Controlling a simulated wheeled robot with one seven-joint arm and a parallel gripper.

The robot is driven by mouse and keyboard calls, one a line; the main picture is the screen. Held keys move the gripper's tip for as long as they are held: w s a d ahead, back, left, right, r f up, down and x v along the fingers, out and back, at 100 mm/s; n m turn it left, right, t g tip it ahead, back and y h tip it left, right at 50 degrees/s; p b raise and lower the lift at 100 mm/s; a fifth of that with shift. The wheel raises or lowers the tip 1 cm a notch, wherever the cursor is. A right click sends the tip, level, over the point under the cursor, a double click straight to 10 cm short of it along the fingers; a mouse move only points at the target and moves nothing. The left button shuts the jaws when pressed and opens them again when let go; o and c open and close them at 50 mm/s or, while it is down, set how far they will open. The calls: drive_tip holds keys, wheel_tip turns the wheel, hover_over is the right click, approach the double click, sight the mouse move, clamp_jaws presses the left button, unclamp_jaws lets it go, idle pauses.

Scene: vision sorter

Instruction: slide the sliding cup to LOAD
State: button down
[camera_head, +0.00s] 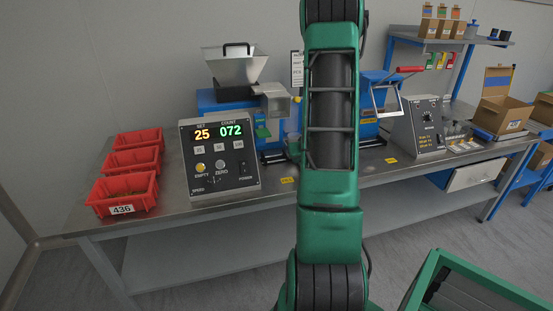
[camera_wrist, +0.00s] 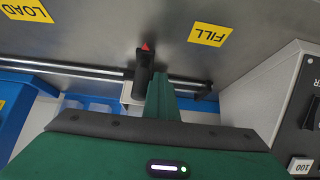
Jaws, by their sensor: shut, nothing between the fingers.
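In the wrist view, which looks upside down, a black knob with a red pointer (camera_wrist: 144,66) belongs to the sliding cup (camera_wrist: 130,96), whose pale body is mostly hidden. It sits on a metal rail (camera_wrist: 84,70). The pointer lies between the yellow LOAD label (camera_wrist: 27,10) and the yellow FILL label (camera_wrist: 207,35), nearer FILL. My gripper (camera_wrist: 161,80) is shut and empty, its green fingers close beside the knob on the FILL side. I cannot tell whether they touch. In the head view my arm hides the cup and gripper.
The counter box (camera_head: 219,158) stands left on the steel table (camera_head: 200,213), near the FILL side. Red bins (camera_head: 124,187) are at the far left. A blue press (camera_head: 371,88) and a grey control box (camera_head: 420,127) are right of my arm.

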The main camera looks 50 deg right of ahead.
drive_tip(key=shift+s+d, duration=1.2)
drive_tip(key=shift+d, duration=0.75)
drive_tip(key=shift+s+d, duration=1.2)
drive_tip(key=shift+d, duration=0.8)
drive_tip(key=shift+s+d, duration=1.2)
drive_tip(key=shift+d, duration=0.75)
drive_tip(key=shift+s+d, duration=0.55)
drive_tip(key=shift+d, duration=0.35)
drive_tip(key=shift+w+a, duration=0.1)
drive_tip(key=shift+a, duration=0.05)
drive_tip(key=shift+w+a, duration=0.4)
drive_tip(key=shift+a, duration=0.35)
drive_tip(key=v, duration=0.8)
